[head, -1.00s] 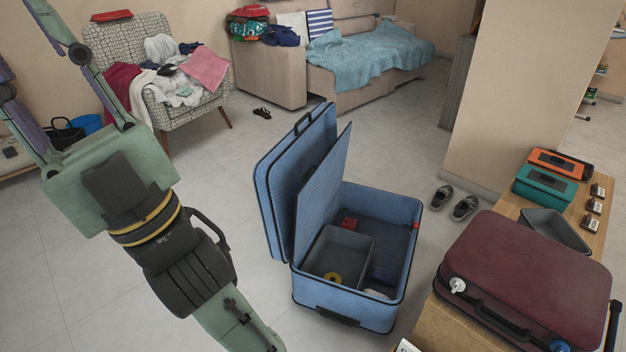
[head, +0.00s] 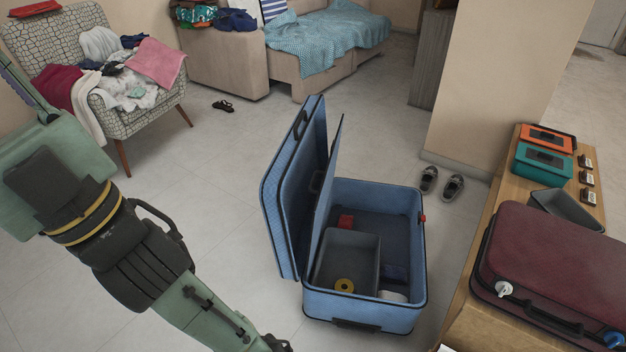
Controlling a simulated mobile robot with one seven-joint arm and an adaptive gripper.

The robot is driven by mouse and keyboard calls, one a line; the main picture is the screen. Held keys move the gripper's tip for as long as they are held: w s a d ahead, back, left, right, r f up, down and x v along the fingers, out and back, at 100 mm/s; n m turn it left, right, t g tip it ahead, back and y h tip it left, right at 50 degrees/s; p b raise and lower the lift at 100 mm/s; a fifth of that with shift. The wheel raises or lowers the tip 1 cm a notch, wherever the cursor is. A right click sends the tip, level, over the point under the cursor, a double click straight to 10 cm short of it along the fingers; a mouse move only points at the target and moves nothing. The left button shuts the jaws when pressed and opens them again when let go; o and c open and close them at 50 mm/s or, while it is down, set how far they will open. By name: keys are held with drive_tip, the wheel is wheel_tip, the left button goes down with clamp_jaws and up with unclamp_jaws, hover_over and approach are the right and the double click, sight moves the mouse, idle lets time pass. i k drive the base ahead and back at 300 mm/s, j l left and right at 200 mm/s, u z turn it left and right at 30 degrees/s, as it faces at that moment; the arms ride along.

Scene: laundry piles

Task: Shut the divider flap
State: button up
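A blue suitcase (head: 415,250) stands open on the floor in the middle of the head view, its lid (head: 285,190) raised on the left. The divider flap (head: 326,195), a thin blue panel, stands up between the lid and the open compartment, leaning a little to the right at its top. Inside the case are a grey bin (head: 350,248) with a yellow ring (head: 344,285) in it, a red item (head: 346,221) and a white item near the front. My arm crosses the lower left.
A wooden bench (head: 484,225) on the right holds a maroon suitcase (head: 560,265), orange and teal boxes and a grey tray. Shoes (head: 441,183) lie on the floor behind the blue case. A chair (head: 130,110) with clothes stands at the upper left. Floor left of the case is clear.

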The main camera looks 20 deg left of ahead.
sight(321, 190)
drive_tip(key=i+j, duration=0.2)
drive_tip(key=j, duration=0.15)
drive_tip(key=i+j, duration=0.25)
drive_tip(key=j, duration=0.15)
drive_tip(key=i+j, duration=0.2)
drive_tip(key=j, duration=0.15)
drive_tip(key=k+j, duration=0.1)
drive_tip(key=j, duration=0.2)
drive_tip(key=k, duration=0.2)
drive_tip(key=i+l, duration=0.1)
